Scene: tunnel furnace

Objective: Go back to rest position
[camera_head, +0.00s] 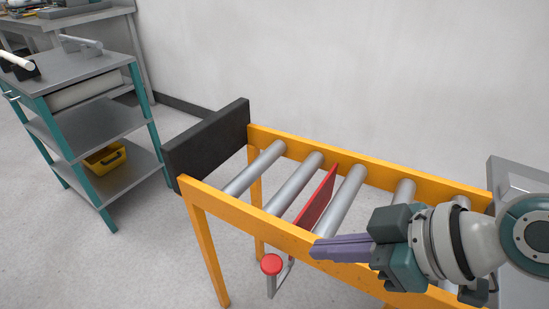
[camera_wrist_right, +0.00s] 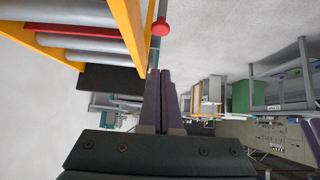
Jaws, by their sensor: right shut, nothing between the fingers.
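My right gripper (camera_head: 314,249) comes in from the right in the head view, its purple fingers shut and empty. It is in front of the yellow roller conveyor (camera_head: 225,203), near its front rail; I cannot tell the exact gap. In the right wrist view the fingers (camera_wrist_right: 160,72) are together with nothing between them. A red plate (camera_head: 317,200) stands between the rollers. A lever with a red knob (camera_head: 271,264) hangs on the conveyor's front side, left of my fingertips; the knob (camera_wrist_right: 160,27) also shows in the wrist view. My left gripper is not in view.
A black board (camera_head: 208,141) closes the conveyor's left end. A teal and grey shelf cart (camera_head: 90,75) with a yellow bin (camera_head: 105,160) stands at the left. A grey metal structure (camera_head: 520,180) is at the right. The floor in front of the conveyor looks clear.

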